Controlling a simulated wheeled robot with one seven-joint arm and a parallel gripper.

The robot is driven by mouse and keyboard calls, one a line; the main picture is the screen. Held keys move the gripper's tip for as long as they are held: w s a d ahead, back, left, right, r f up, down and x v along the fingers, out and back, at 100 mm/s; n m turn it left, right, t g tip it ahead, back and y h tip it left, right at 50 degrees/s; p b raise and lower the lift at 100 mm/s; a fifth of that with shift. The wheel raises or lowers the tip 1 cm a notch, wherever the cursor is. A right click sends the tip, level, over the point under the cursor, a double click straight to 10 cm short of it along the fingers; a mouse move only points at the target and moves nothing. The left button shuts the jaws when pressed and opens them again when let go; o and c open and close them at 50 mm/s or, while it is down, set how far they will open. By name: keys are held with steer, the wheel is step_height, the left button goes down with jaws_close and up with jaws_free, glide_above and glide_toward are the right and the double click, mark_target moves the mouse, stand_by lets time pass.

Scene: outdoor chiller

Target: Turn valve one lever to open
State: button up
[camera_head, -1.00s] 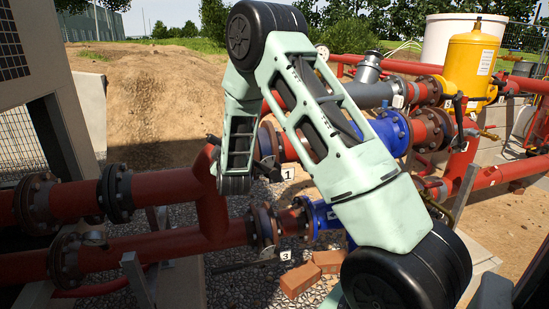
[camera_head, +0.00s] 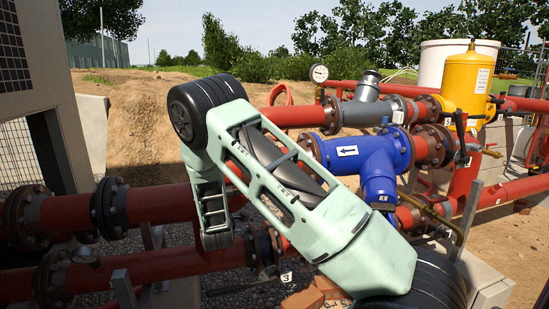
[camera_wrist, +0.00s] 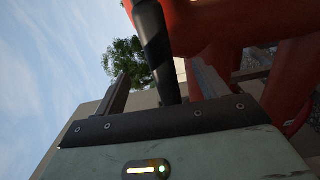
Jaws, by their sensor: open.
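In the wrist view a dark, round-ended lever (camera_wrist: 152,38) runs down between the two fingers of my gripper (camera_wrist: 160,68). The gripper is open, with a gap showing on both sides of the lever. A red pipe body (camera_wrist: 215,25) lies behind and to the right of it. In the head view my arm covers the spot around valve one, so its lever and number tag are hidden there. My gripper is also hidden in that view. I cannot read a number on the lever in the wrist view.
Red pipes (camera_head: 155,207) with dark flanges run across the head view. A blue fitting (camera_head: 362,158) with an arrow plate is right of my arm. A tag "3" (camera_head: 286,278) is low in the middle, near bricks (camera_head: 303,300). A yellow vessel (camera_head: 469,68) stands at the right.

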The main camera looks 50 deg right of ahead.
steer(key=v, duration=0.7)
stand_by(0.4)
steer(key=p+v, duration=0.4)
steer(key=v, duration=1.3)
steer(key=shift+s, duration=0.25)
